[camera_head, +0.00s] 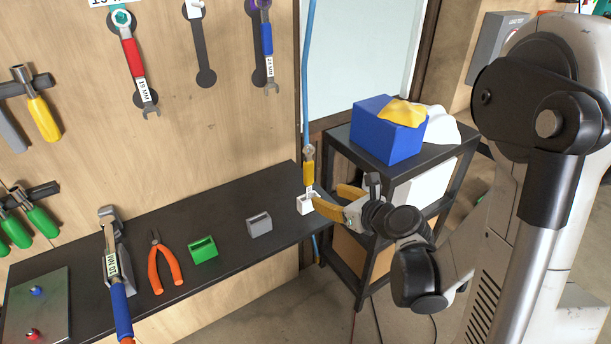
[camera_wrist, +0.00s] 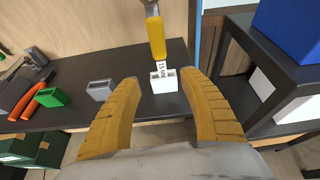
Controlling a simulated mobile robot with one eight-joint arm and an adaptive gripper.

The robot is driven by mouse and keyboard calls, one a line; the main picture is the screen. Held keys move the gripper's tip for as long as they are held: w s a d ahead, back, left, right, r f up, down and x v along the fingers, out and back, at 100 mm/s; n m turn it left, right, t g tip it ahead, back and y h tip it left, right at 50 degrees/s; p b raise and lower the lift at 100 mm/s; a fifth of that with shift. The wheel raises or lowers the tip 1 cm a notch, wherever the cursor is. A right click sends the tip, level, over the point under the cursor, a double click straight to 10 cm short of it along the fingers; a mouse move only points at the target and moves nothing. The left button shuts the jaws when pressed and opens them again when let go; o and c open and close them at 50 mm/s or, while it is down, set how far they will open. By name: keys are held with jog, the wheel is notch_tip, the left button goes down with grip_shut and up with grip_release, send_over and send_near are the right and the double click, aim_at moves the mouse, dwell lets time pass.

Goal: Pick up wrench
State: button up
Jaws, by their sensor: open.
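A wrench with a yellow handle (camera_head: 308,173) stands upright in a small white holder (camera_head: 307,204) at the right end of the dark shelf. In the wrist view the yellow-handled wrench (camera_wrist: 155,36) rises from the white holder (camera_wrist: 163,84), a white label low on it. My gripper (camera_head: 327,198) is open and empty, just right of the holder in the head view. In the wrist view its two yellow fingers lie either side of the holder, apart from the wrench. Other wrenches show: a red one (camera_head: 132,58) and a blue one (camera_head: 266,40) hang on the wall.
The shelf (camera_head: 228,225) also holds a grey holder (camera_head: 259,224), a green holder (camera_head: 203,250), orange pliers (camera_head: 165,266) and a blue-handled tool (camera_head: 120,305). A black cart (camera_head: 345,143) with a blue box (camera_head: 388,130) stands right of the shelf, close to my arm.

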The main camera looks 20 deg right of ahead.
aim_at(309, 186)
jog(key=b+x, duration=0.1)
jog(key=x, duration=0.4)
jog(key=shift+w+f, duration=0.2)
jog(key=shift+f, duration=0.05)
jog(key=x, duration=0.2)
jog(key=b+x, duration=0.2)
jog(key=x, duration=0.1)
jog(key=shift+w+a+r, duration=0.1)
jog(key=shift+w+r, duration=0.05)
jog(key=shift+w, duration=0.2)
jog(key=shift+r, duration=0.1)
jog(key=shift+s, duration=0.1)
grip_shut()
